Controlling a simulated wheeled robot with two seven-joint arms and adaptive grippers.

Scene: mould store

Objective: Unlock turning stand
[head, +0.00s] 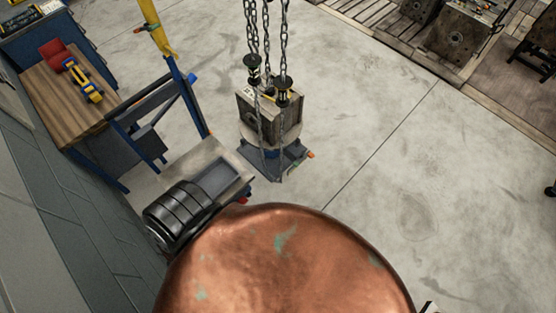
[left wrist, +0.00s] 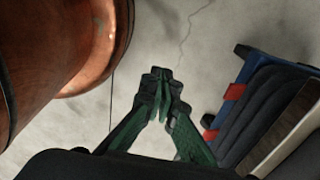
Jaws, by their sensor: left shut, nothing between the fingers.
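The turning stand (head: 287,158) is on the floor in the upper middle of the head view, with a dark low base and a pale round top. A block-shaped mould (head: 258,118) sits on it, under hanging chains (head: 284,45). A small orange-red tip (head: 310,155) sticks out at the stand's right side; I cannot tell whether it is its lock. My left gripper (left wrist: 162,82) shows only in the left wrist view, with green fingers shut and empty over bare floor, apart from the stand. My right gripper is not in view.
A blue trolley with black ribbed contents (head: 182,210) stands near, left of the stand; its red-cornered edge (left wrist: 235,92) is right of my left gripper. A wooden workbench (head: 62,95) stands at the left wall. Floor right of the stand is clear.

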